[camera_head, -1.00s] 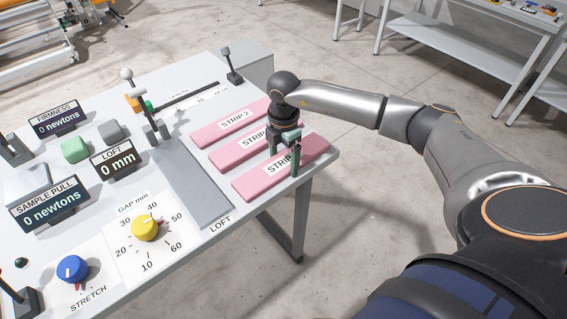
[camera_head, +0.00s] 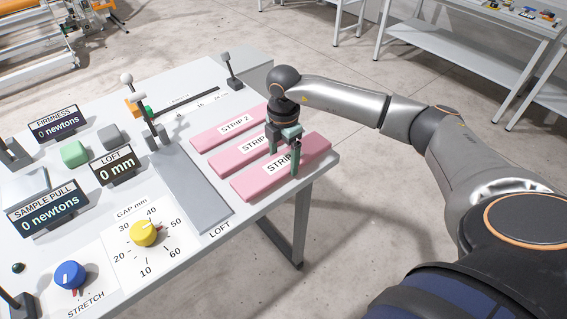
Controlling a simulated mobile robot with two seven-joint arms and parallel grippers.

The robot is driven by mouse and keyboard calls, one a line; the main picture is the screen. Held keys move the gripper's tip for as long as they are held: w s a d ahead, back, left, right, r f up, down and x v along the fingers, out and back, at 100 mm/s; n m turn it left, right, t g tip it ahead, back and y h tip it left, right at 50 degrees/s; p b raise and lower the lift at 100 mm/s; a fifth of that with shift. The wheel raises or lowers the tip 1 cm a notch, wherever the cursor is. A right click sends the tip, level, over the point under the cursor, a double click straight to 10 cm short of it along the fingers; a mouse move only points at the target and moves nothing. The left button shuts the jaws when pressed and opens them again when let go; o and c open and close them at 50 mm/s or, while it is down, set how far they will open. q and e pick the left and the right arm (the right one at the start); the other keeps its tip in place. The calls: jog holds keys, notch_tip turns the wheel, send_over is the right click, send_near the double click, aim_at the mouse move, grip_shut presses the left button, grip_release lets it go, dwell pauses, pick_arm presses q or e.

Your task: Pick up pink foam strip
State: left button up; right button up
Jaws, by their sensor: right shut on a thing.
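Three flat pink foam strips lie side by side on the grey table, each with a white label. The far strip (camera_head: 222,132) reads STRIP 2. The middle strip (camera_head: 229,161) and the near strip (camera_head: 262,183) have the ends of their labels hidden by my right gripper. My right gripper (camera_head: 288,160) points down at the near strip, toward its right half. It is shut on that strip, one green-tipped finger showing on the near side. The strip lies flat and appears to be still on the table. My left gripper is not in view.
Left of the strips is a grey LOFT plate (camera_head: 192,185) with a lever post at its far end. Yellow (camera_head: 144,233) and blue (camera_head: 70,275) dials and display signs fill the table's left side. The table's right edge is close to the strips.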

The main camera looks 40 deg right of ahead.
jog(key=s+a+r+b, duration=0.1)
jog(key=s+a+r, duration=0.6)
jog(key=s+r, duration=0.3)
jog(key=shift+s+r, duration=0.4)
jog(key=shift+s, duration=0.7)
jog(key=shift+w+a, duration=0.1)
